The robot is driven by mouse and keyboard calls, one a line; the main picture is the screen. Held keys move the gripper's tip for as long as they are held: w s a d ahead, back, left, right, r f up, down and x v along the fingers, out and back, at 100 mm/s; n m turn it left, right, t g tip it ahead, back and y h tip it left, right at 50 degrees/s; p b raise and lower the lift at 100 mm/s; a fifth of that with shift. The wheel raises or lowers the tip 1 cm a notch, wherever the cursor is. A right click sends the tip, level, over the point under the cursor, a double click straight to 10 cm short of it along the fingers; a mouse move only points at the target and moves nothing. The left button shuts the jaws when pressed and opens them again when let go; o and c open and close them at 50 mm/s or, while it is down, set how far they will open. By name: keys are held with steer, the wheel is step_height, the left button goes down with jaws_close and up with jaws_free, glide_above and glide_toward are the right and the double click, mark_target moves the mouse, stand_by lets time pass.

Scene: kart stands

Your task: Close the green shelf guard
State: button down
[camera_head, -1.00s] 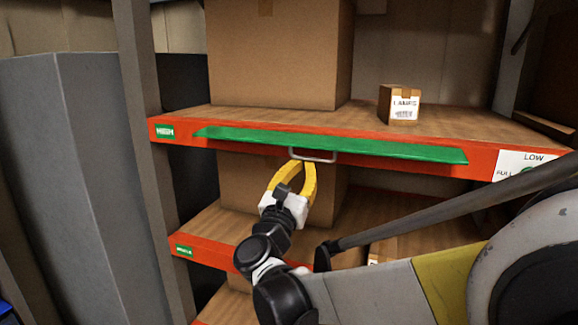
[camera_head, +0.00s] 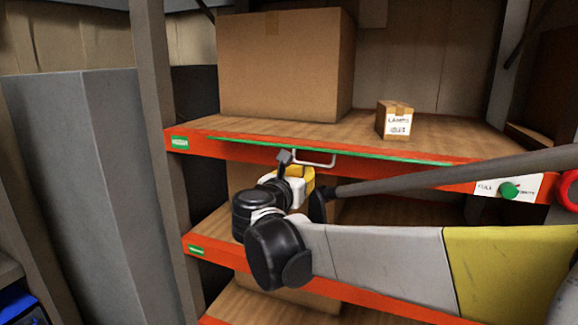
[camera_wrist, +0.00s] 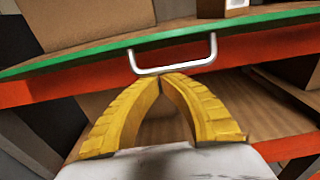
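The green shelf guard (camera_head: 400,157) runs along the front edge of the upper shelf and appears as a thin strip. It crosses the top of the wrist view (camera_wrist: 262,23). A pale metal handle (camera_head: 314,162) hangs at its front; it also shows in the wrist view (camera_wrist: 174,68). My gripper (camera_wrist: 160,79) has yellow fingers with their tips together, just below the handle bar in the picture. Nothing shows between the fingers. Whether the tips touch the handle is unclear. In the head view my gripper (camera_head: 302,174) is partly hidden by my wrist.
A large carton (camera_head: 285,65) and a small labelled box (camera_head: 395,120) stand on the upper shelf. A lower orange-edged shelf (camera_head: 205,252) lies beneath. A grey post (camera_head: 165,150) stands at left.

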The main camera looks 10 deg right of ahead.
mark_target(303, 148)
step_height(303, 148, up, 2)
steer(key=g+y+p, duration=0.1)
steer(key=g+p, duration=0.1)
steer(key=p, duration=0.1)
steer(key=shift+a+r, duration=0.1)
steer(key=shift+r, duration=0.05)
steer(key=shift+r+g+y+p, duration=0.9)
steer(key=shift+r+g, duration=0.3)
steer(key=shift+r, duration=0.6)
steer(key=shift+w+d+r, duration=0.15)
steer(key=shift+w+r, duration=0.1)
steer(key=shift+r, duration=0.2)
steer(key=shift+w+d+r, duration=0.15)
steer(key=shift+w+r, duration=0.05)
steer(key=shift+r, duration=0.4)
